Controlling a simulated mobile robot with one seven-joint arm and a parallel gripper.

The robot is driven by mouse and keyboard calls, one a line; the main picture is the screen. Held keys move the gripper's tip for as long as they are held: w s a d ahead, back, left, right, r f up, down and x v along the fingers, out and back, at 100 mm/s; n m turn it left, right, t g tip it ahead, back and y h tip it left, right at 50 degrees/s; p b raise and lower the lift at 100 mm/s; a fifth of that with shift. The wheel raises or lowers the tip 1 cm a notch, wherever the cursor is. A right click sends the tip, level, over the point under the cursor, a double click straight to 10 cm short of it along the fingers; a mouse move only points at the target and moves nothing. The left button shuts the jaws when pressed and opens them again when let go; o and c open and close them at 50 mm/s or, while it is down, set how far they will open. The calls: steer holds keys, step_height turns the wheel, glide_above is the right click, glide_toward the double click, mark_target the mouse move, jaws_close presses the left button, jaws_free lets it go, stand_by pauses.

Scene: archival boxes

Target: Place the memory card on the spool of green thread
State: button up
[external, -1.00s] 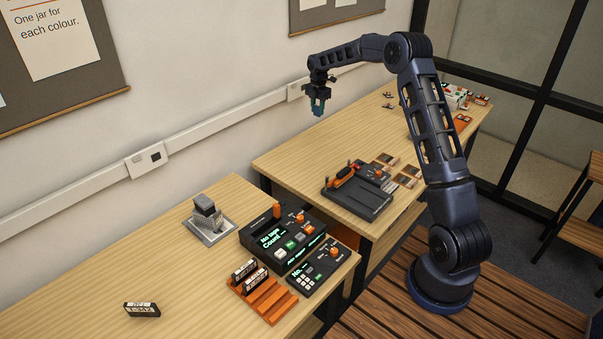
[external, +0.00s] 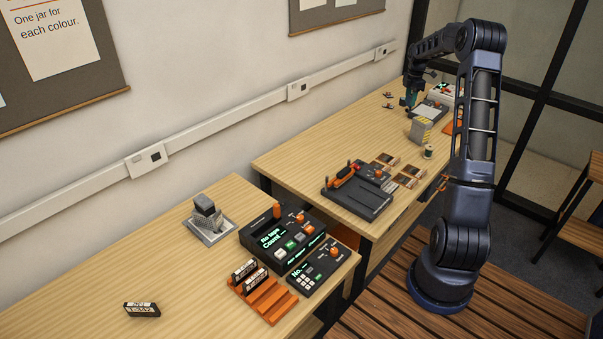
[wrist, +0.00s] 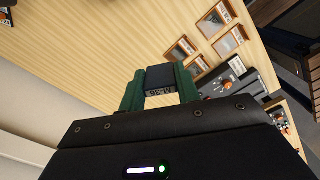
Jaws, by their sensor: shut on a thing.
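My gripper (external: 406,101) is over the far table in the external view. In the wrist view its green fingers (wrist: 160,88) are closed on a small dark piece with a lettered pale edge, which looks like the memory card (wrist: 160,76). The card is too small to make out in the external view. A small spool with a dark green middle (external: 428,152), seemingly the spool of green thread, stands upright on the far table, nearer the camera than my gripper and apart from it. The spool is not visible in the wrist view.
Small wooden trays (external: 405,175) and a dark machine (external: 358,190) lie nearer. The near table holds an orange rack (external: 268,300) and a console (external: 283,238). The table's wall side (external: 330,138) is clear.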

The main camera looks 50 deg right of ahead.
steer(key=r+m, duration=0.1)
steer(key=m, duration=0.1)
glide_above(430, 147)
steer(key=f, duration=1.9)
steer(key=shift+d+f, duration=0.25)
steer(key=shift+f, duration=0.1)
steer(key=o, duration=1)
steer(key=shift+c, duration=0.2)
step_height(430, 147, up, 12)
